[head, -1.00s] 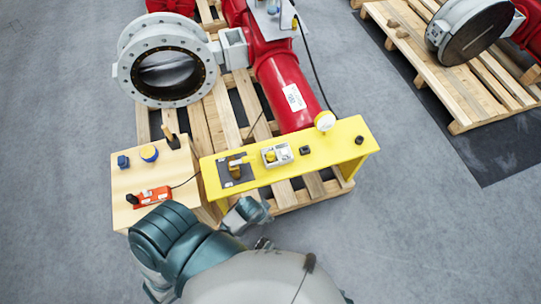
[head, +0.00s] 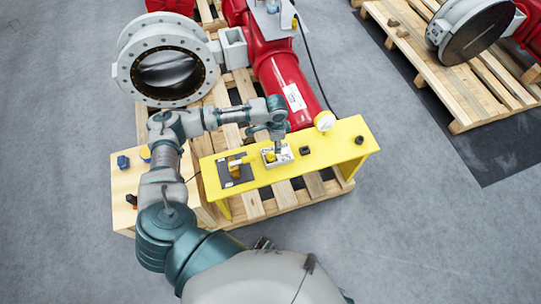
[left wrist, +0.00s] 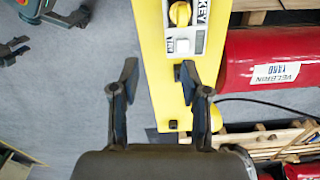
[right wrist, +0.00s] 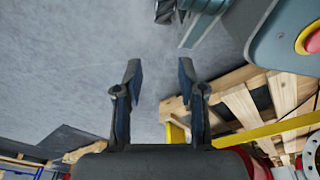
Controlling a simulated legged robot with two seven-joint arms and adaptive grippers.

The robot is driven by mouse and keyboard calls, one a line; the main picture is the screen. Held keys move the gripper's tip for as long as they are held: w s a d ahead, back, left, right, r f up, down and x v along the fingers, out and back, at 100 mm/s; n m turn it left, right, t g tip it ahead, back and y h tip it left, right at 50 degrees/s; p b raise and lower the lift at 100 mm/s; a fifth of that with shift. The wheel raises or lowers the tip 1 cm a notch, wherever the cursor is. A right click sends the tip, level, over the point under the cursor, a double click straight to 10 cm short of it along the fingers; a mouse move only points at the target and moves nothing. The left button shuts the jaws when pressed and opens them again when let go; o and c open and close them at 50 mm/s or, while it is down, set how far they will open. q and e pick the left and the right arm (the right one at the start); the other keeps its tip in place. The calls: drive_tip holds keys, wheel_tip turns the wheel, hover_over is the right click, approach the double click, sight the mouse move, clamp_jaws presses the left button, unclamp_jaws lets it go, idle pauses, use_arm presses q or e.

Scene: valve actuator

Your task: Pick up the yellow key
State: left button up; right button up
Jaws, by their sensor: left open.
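The yellow key (left wrist: 180,13) sits on a small light-grey box (left wrist: 184,42) with a KEY label, at the top of the left wrist view. In the head view this box (head: 285,159) stands on the yellow bench, and my left gripper (head: 278,149) is over it, hiding part of it. In the left wrist view my left gripper (left wrist: 158,72) is open with nothing between its fingers. The key lies beyond the fingertips, in line with the right finger. My right gripper (right wrist: 158,72) is open and empty in the right wrist view, away from the key.
The yellow bench (head: 333,143) also carries a dark plate with a yellow handle (head: 235,168) and a black knob (head: 304,150). A wooden box (head: 122,183) stands left. The red actuator (head: 280,85) and grey valve (head: 122,72) lie behind on a pallet.

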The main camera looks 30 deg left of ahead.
use_arm(q)
drive_tip(key=w+a+r+n, duration=0.1)
drive_tip(key=a+r, duration=0.1)
drive_tip(key=a, duration=0.2)
drive_tip(key=b, duration=0.2)
hover_over(269, 153)
wheel_tip(269, 153, down, 11)
drive_tip(key=shift+d+r, duration=0.1)
drive_tip(key=shift+r, duration=0.1)
drive_tip(key=shift+f+b, duration=0.65)
drive_tip(key=shift+f, duration=2.45)
drive_tip(key=shift+s, duration=0.1)
clamp_jaws()
use_arm(e)
drive_tip(key=w+r, duration=0.4)
drive_tip(key=r, duration=0.3)
drive_tip(key=shift+w+a, duration=0.3)
drive_tip(key=shift+a, duration=0.1)
